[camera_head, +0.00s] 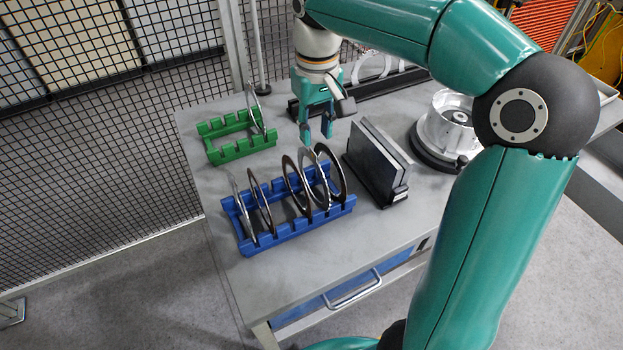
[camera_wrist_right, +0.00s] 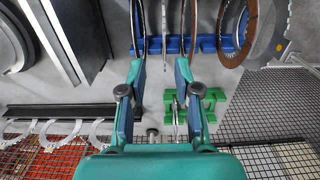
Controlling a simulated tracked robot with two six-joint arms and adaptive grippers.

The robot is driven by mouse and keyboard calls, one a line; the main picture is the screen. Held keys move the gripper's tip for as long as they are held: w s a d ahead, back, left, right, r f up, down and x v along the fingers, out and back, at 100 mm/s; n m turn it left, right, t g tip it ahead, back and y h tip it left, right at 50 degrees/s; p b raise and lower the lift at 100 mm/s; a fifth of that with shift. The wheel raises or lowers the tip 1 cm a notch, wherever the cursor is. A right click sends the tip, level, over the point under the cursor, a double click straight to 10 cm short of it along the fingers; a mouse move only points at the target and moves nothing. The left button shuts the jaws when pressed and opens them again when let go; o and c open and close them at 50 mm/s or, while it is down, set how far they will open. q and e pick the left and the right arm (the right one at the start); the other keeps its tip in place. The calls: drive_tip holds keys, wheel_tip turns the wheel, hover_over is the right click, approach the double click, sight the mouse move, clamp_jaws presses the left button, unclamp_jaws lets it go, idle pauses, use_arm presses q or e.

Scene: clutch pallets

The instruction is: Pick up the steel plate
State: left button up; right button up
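A blue slotted rack (camera_head: 290,229) on the table holds several thin rings upright, some light steel, some darker. A light steel ring (camera_head: 239,207) stands at its left end, and several rings cluster at its right. My right gripper (camera_head: 318,138) is open and empty, pointing down just above and behind the right cluster. In the right wrist view, its fingers (camera_wrist_right: 160,68) are spread, with a light grey ring (camera_wrist_right: 164,40) lined up between them. A brown-faced ring (camera_wrist_right: 238,33) stands further right there. Which ring is the steel plate is hard to tell. My left gripper is not in view.
A green rack (camera_head: 240,148) with one upright ring stands back left. A dark upright block (camera_head: 378,165) is close right of the blue rack, with a metal housing (camera_head: 447,128) beyond. A dark rail (camera_head: 380,88) runs behind. Bare tabletop lies in front.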

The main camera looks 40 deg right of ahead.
sight(313, 155)
drive_tip(key=shift+w+a+f+p, duration=0.1)
drive_tip(key=shift+a+f+p, duration=0.05)
drive_tip(key=shift+f, duration=1.55)
drive_tip(key=shift+a+f+p, duration=0.15)
drive_tip(key=shift+f, duration=1.5)
clamp_jaws()
